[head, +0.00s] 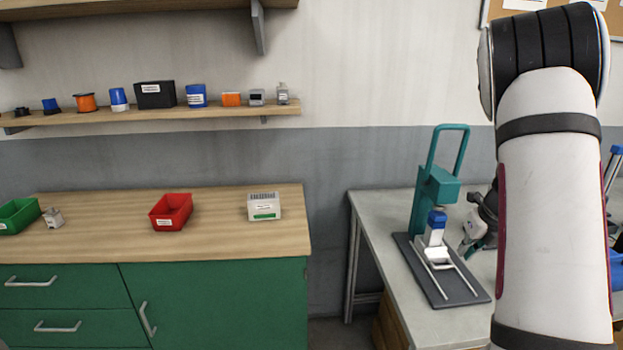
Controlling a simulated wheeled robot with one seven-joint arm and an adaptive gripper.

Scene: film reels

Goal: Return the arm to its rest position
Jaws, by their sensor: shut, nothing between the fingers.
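My arm (548,200) fills the right side of the head view, a white link with dark bands, bent at a dark joint near the top edge. My gripper (468,244) shows partly at the left edge of this link, dark and light grey, above the grey table. It is shut and holds nothing. The rest of the wrist is hidden behind the link. The gripper is just right of a teal hand press (437,188) with a blue and white piece in it; I cannot tell whether they touch.
The grey table (378,222) carries the press on a dark base plate (440,288). The wooden counter (110,220) at left holds a red bin (171,212), a green bin (18,215) and a white box (264,207). A wall shelf (150,114) holds several small items.

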